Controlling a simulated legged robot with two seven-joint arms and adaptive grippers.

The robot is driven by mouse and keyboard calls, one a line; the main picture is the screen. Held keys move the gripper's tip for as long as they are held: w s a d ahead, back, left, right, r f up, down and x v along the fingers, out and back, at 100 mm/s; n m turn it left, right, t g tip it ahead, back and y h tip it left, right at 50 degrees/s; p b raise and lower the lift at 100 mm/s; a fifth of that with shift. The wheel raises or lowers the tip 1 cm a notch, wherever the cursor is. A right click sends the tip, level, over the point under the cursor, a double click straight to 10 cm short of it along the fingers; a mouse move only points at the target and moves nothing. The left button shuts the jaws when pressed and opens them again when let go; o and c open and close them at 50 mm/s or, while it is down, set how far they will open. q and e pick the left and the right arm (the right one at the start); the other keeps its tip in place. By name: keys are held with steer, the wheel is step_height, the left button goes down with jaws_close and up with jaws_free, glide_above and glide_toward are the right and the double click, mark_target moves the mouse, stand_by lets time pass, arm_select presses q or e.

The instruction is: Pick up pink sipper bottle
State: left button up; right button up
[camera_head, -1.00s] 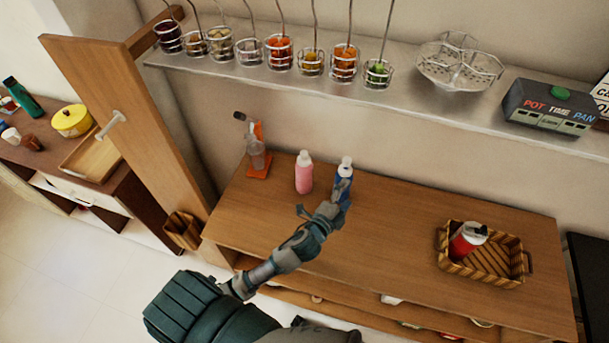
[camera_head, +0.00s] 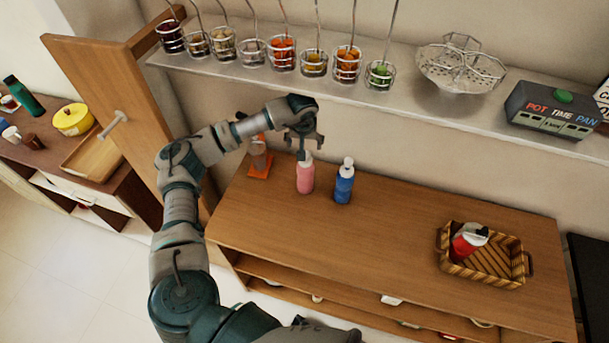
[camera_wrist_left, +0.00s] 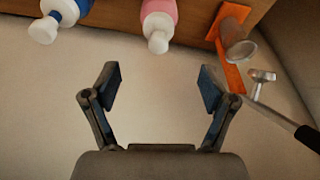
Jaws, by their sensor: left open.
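The pink sipper bottle (camera_head: 305,178) has a white cap and stands upright on the wooden counter (camera_head: 390,230). It also shows at the top of the left wrist view (camera_wrist_left: 160,18), with its white tip toward the camera. My left gripper (camera_head: 304,145) hangs just above and over the bottle's cap in the head view. In the left wrist view its two fingers (camera_wrist_left: 158,88) are spread with nothing between them, and the bottle lies beyond the fingertips. My right gripper is not in view.
A blue bottle (camera_head: 344,184) stands close to the right of the pink one. An orange stand with a glass (camera_head: 259,165) is to its left. A metal shelf with hanging jars (camera_head: 282,55) runs above. A wicker basket (camera_head: 487,276) holds a red item. The counter's middle is clear.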

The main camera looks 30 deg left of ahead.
mark_target(307, 153)
arm_select(q)
steer(key=x, duration=0.2)
steer(key=p+x, duration=0.1)
steer(key=x, duration=0.3)
steer(key=shift+w+d+p, duration=0.1)
steer(key=shift+d+p, duration=0.2)
steer(key=shift+p, duration=0.05)
steer(key=p+x, duration=0.2)
steer(key=x, duration=0.2)
steer(key=shift+a+f, duration=0.2)
steer(key=shift+f, duration=0.1)
steer(key=shift+a+f, duration=0.15)
steer(key=shift+f, duration=0.35)
jaws_close()
